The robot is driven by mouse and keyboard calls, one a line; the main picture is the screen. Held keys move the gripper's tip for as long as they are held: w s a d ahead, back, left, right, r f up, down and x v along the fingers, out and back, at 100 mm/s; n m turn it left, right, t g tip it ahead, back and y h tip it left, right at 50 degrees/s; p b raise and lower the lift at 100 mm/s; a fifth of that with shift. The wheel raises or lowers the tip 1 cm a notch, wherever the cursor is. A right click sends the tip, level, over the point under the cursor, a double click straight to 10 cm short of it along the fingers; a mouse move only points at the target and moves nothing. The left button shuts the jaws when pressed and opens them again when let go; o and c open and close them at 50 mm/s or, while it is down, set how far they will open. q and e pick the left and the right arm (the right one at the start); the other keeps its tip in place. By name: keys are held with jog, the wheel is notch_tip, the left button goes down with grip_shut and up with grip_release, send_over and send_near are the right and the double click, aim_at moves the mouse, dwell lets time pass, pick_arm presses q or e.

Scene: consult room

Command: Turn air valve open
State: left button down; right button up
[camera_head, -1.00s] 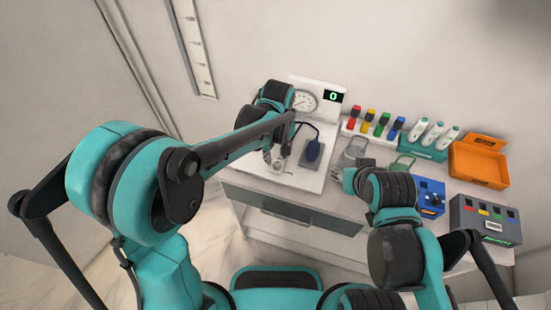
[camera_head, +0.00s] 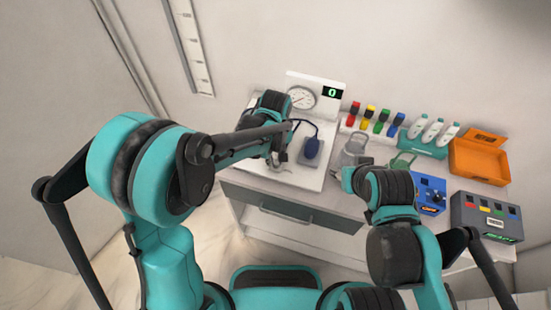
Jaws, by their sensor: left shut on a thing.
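A white blood pressure unit (camera_head: 320,82) stands at the back of the table, with a round dial (camera_head: 301,97) and a green "0" display (camera_head: 332,92). A dark blue bulb (camera_head: 312,148) lies on a grey pad on its white base, with a tube running from it. My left gripper (camera_head: 278,158) is down at the base, left of the bulb, and is shut on a small part there. That part, where the air valve seems to be, is mostly hidden by the gripper and arm. My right gripper (camera_head: 347,178) is at the table's front edge; its fingers are not clear.
Right of the unit stand a rack of coloured pieces (camera_head: 375,120), a teal holder with white devices (camera_head: 433,135), an orange box (camera_head: 478,160), a blue box (camera_head: 431,195) and a grey box (camera_head: 487,215). A grey holder (camera_head: 355,148) stands near my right gripper.

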pick_arm(q)
jog(key=shift+m, duration=0.4)
jog(key=m, duration=0.3)
jog(key=shift+m+b, duration=0.3)
jog(key=shift+b, duration=0.1)
jog(key=m, duration=0.4)
jog(key=shift+m, duration=0.3)
jog(key=m+b, duration=0.1)
jog(key=m, duration=0.3)
jog(key=shift+m, duration=2.5)
jog(key=c, duration=1.3)
grip_release()
jog(key=shift+c, duration=0.2)
